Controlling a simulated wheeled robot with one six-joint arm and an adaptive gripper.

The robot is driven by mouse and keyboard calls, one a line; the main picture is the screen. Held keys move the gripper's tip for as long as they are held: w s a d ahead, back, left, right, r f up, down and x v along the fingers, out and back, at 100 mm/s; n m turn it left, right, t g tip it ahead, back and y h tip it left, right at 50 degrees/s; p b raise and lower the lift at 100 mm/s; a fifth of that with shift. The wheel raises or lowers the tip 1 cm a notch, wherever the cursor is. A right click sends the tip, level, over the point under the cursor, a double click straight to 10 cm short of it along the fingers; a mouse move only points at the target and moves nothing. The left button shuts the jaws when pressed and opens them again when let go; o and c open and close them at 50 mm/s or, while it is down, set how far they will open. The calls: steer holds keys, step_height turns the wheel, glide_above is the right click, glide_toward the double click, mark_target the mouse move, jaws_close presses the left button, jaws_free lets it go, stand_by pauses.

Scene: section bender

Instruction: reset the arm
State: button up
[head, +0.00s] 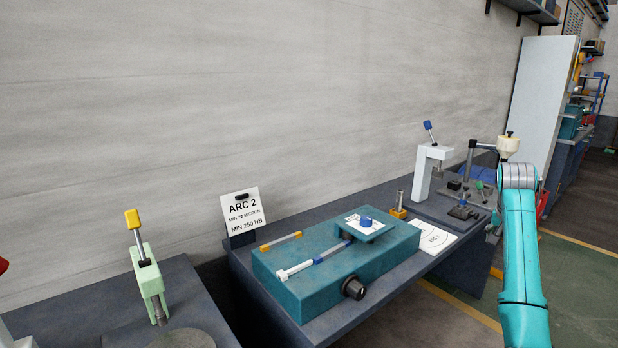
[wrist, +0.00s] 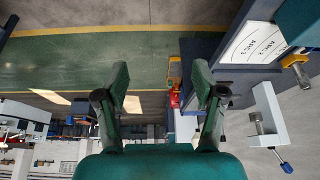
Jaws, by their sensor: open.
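My gripper (wrist: 161,78) is open in the wrist view, its two dark green fingers wide apart with nothing between them. Beyond the fingers are the green floor and a yellow line. In the head view my teal arm (head: 522,255) stands at the right, in front of the far end of the bench. My gripper is mostly hidden behind the arm there.
A teal bender box (head: 320,285) with a dark knob lies on the bench, beside an ARC 2 sign (head: 243,212) and a white card (head: 437,238). A white clamp press (head: 425,172) stands farther right. A green press (head: 148,275) stands left. The front floor is clear.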

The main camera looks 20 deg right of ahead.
steer(key=a+f+n+t, duration=0.15)
steer(key=a+f, duration=0.45)
steer(key=f, duration=0.6)
steer(key=a+f+n+t, duration=0.1)
steer(key=a+f+n, duration=0.1)
steer(key=a+f, duration=0.75)
steer(key=s+a+f+n+t, duration=0.2)
steer(key=s+a+f, duration=0.4)
steer(key=a+f, duration=0.25)
steer(key=s+a+f+n+t, duration=0.1)
steer(key=s+a+f+t, duration=0.1)
steer(key=s+a+f, duration=0.65)
steer(key=s+a+n+t+y, duration=0.1)
steer(key=s+a+n+t, duration=0.1)
steer(key=s+a, duration=0.6)
steer(key=s+a+n+t+y, duration=0.15)
steer(key=s+a, duration=0.35)
steer(key=s, duration=0.6)
steer(key=s+a+r+n+t+y, duration=0.1)
steer(key=s+a+r, duration=0.1)
steer(key=s+r, duration=0.6)
steer(key=s+a+r+n+t+y, duration=0.1)
steer(key=s+a+r, duration=0.2)
steer(key=s+r, duration=0.6)
steer(key=shift+s+r+n+t, duration=0.15)
steer(key=shift+r+n+t, duration=0.2)
steer(key=shift+r, duration=0.3)
